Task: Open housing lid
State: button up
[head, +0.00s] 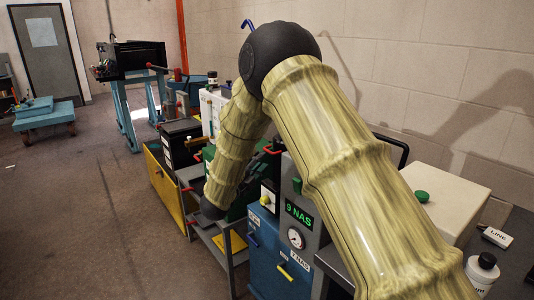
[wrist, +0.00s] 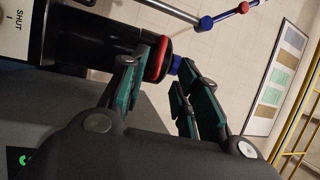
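In the wrist view my gripper (wrist: 160,85) is open, with dark green pads on both fingers and nothing visible between them. Just beyond the fingertips is a black rounded body (wrist: 100,38), perhaps the housing. A red curved piece (wrist: 158,58), like a handle or ring, is at its right end, in line with the gap between the fingers. I cannot tell whether a finger touches it. A blue part (wrist: 175,66) is beside the red piece, partly behind the right finger. No separate lid edge can be made out. In the head view my arm hides most of this area.
A white box (head: 445,200) stands right.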

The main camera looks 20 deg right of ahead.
jog(key=f+p+x, duration=0.1)
jog(key=x, duration=0.5)
jog(key=shift+r, duration=0.5)
jog(key=shift+d, duration=0.15)
grip_shut()
